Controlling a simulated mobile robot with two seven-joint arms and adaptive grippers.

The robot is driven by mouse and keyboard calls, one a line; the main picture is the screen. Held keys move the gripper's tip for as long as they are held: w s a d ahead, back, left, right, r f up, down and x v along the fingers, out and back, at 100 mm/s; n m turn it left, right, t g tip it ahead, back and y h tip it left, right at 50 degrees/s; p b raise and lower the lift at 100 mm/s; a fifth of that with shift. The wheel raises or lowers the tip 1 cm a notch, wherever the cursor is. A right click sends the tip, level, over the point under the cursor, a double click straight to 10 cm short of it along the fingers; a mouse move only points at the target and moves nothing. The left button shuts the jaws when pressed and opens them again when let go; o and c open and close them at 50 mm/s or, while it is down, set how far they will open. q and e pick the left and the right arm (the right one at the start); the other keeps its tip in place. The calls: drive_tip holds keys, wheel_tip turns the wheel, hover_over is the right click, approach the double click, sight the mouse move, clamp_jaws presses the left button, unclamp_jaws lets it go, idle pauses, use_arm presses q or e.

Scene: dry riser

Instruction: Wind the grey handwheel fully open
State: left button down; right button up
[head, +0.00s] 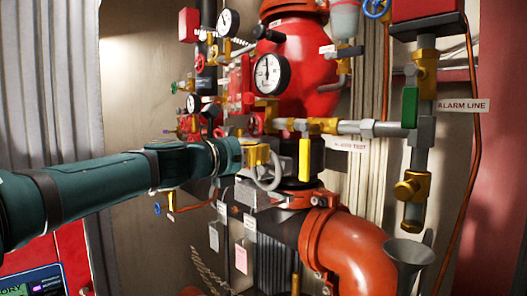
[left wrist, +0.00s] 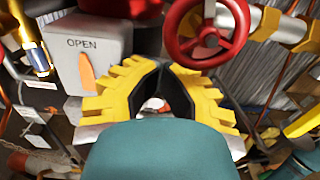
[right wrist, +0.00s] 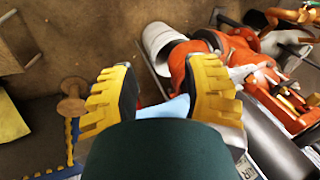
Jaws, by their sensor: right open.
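The grey handwheel (head: 268,180) shows in the head view as a light grey curved rim just beyond my left gripper (head: 260,155), partly hidden by it. My left gripper's yellow fingers are brought together at that rim. In the left wrist view the fingertips (left wrist: 160,68) nearly meet, and the rim between them is hard to make out. A grey box marked OPEN (left wrist: 98,45) with an orange pointer (left wrist: 87,72) is beside the left finger. My right gripper (right wrist: 163,75) is open and empty, away from the handwheel. It is not in the head view.
A red handwheel (left wrist: 207,33) is close beyond my left fingers. Gauges (head: 271,73), a yellow lever (head: 304,160) and pipes crowd the riser. A large orange pipe elbow (head: 355,250) and a grey funnel (head: 410,253) are at the lower right.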

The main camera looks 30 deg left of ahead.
use_arm(q)
drive_tip(key=s+a, duration=0.2)
drive_tip(key=s, duration=0.1)
drive_tip(key=shift+a+f, duration=0.15)
drive_tip(key=shift+f, duration=0.15)
drive_tip(key=shift+w, duration=0.1)
idle(0.4)
